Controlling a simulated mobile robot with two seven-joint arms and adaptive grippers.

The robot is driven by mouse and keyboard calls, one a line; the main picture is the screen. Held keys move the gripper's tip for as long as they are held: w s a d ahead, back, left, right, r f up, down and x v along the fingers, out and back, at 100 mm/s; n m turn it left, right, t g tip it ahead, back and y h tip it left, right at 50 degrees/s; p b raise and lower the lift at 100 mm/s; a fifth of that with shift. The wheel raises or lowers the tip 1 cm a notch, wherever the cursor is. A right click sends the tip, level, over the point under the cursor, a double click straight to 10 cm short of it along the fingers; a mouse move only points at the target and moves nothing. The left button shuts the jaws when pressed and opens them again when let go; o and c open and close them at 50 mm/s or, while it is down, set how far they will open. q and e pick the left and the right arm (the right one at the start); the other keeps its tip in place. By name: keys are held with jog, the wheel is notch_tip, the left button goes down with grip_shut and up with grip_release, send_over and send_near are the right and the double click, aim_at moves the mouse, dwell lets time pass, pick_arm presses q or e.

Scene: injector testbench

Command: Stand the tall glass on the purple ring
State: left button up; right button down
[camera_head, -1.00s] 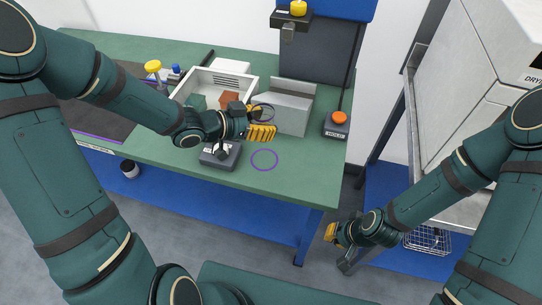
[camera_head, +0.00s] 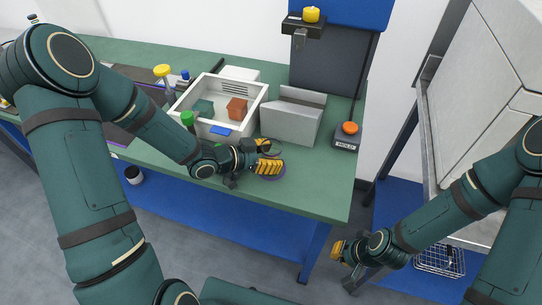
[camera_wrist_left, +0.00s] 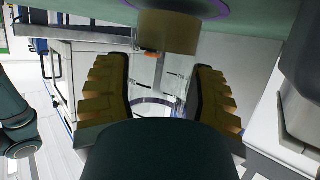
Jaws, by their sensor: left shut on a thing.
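My left gripper (camera_head: 268,166) is over the purple ring near the front of the green bench and covers most of that ring in the head view. In the left wrist view its two ridged yellow fingers stand on either side of the clear tall glass (camera_wrist_left: 148,72), and it is shut on it. A tan band (camera_wrist_left: 168,32) shows at the glass's end nearest the bench, overlapping the purple ring (camera_wrist_left: 224,9). I cannot tell whether the glass touches the bench. My right gripper (camera_head: 343,264) is low beside the bench, away from the glass; its opening is unclear.
A white bin (camera_head: 255,100) with coloured blocks stands behind the left gripper. A grey angled block (camera_head: 291,120) is just behind the ring area. A box with an orange button (camera_head: 347,134) sits at right. A green-capped item (camera_head: 187,118) is left of the bin.

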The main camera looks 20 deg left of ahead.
pick_arm(q)
jog(key=o, duration=0.8)
jog(key=shift+f, duration=0.15)
jog(key=o, duration=0.4)
jog(key=shift+a+r, duration=0.1)
jog(key=shift+r, duration=0.2)
jog(key=p+v, duration=0.3)
jog(key=v, duration=0.8)
jog(key=shift+s+a+r, duration=0.2)
jog(key=shift+s+a, duration=0.05)
